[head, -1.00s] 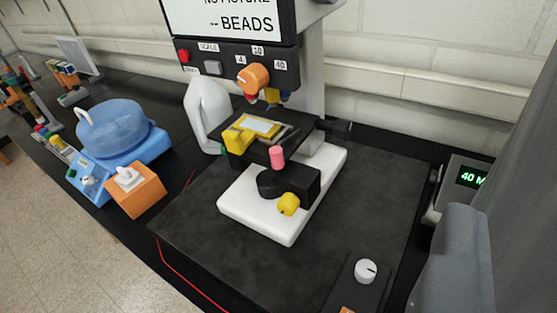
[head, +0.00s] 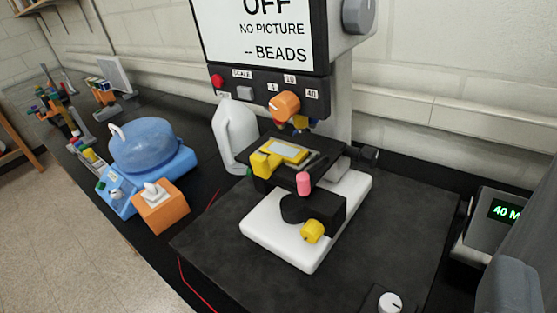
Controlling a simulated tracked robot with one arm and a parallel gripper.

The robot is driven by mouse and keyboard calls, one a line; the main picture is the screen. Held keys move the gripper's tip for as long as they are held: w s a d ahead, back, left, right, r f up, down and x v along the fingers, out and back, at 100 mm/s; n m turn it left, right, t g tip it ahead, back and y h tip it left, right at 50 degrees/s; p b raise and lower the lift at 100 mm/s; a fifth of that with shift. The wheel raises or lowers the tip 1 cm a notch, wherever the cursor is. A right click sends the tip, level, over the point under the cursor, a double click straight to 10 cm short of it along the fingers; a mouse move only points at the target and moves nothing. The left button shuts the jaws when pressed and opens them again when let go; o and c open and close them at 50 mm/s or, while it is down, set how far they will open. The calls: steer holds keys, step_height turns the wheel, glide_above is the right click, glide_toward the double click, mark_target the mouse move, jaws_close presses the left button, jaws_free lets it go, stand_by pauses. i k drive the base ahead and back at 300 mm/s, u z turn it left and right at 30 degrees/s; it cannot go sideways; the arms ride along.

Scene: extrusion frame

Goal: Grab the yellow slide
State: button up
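The yellow slide (head: 292,157) lies flat on the black stage of a microscope, in the middle of the head view. It has a pale window and a chunky yellow block at its left end; I cannot tell whether that block is part of it. A dark bar lies along its right side. The microscope's orange turret (head: 285,105) hangs just above its far end. A pink knob (head: 303,184) stands in front of the stage. My gripper is not in view, so its state and its distance from the slide do not show.
The microscope's white base (head: 275,238) stands on a dark mat. A white jug (head: 235,135) stands close left of the stage. A display box (head: 500,220) and a grey shape (head: 515,275) are at right.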

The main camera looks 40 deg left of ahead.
mark_target(277, 152)
steer(key=k, duration=0.5)
steer(key=z, duration=1.8)
steer(key=k, duration=0.9)
steer(key=u, duration=1.25)
steer(key=i, duration=1)
steer(key=u, duration=0.05)
